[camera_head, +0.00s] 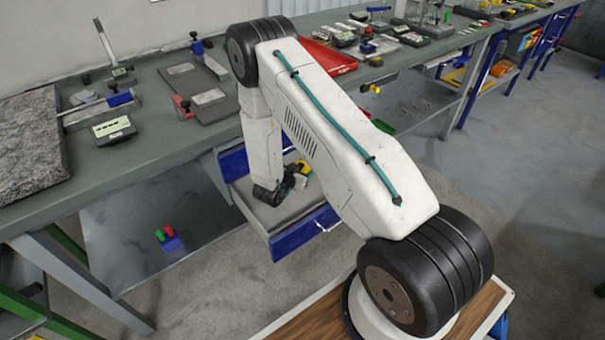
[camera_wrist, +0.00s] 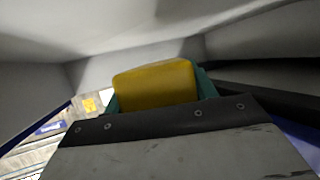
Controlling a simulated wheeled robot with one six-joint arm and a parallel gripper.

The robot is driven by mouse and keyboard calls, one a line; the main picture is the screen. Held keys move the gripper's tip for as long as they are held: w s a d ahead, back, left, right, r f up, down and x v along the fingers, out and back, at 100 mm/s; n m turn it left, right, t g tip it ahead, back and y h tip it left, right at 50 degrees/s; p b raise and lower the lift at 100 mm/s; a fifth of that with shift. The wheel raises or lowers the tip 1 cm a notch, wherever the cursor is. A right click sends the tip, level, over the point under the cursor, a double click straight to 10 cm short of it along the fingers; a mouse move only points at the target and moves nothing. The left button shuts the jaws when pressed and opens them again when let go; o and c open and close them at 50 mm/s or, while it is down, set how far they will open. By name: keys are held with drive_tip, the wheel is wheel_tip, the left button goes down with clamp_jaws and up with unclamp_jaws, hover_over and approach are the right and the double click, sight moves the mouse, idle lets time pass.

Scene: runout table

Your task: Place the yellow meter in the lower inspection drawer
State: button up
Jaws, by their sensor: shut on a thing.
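The yellow meter (camera_wrist: 155,84) shows between the teal fingertips of my gripper (camera_wrist: 158,92) in the wrist view, and my gripper is shut on it. In the head view a small part of the yellow meter (camera_head: 303,166) shows beside my wrist, over the open drawer. The open inspection drawer (camera_head: 300,236) has a blue front with a handle and a grey inside, and sticks out below the bench. My forearm hides part of it. I cannot tell whether the meter touches the drawer floor. A blue panel (camera_head: 234,163) shows above and behind the open drawer.
The grey bench (camera_head: 110,165) above carries a black-and-white gauge box (camera_head: 113,130), a granite slab (camera_head: 28,145) and a red case (camera_head: 335,60). A shelf below holds a blue block with red and green parts (camera_head: 170,241). Grey walls surround my gripper closely in the wrist view.

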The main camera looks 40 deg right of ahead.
drive_tip(key=shift+s+f, duration=0.15)
drive_tip(key=shift+f, duration=0.4)
drive_tip(key=shift+f, duration=0.1)
drive_tip(key=shift+s+f, duration=0.15)
drive_tip(key=shift+f, duration=0.35)
drive_tip(key=o, duration=1.1)
drive_tip(key=shift+s+f, duration=0.1)
drive_tip(key=shift+r, duration=0.45)
drive_tip(key=v, duration=0.7)
drive_tip(key=shift+a+r, duration=0.2)
drive_tip(key=shift+r, duration=0.2)
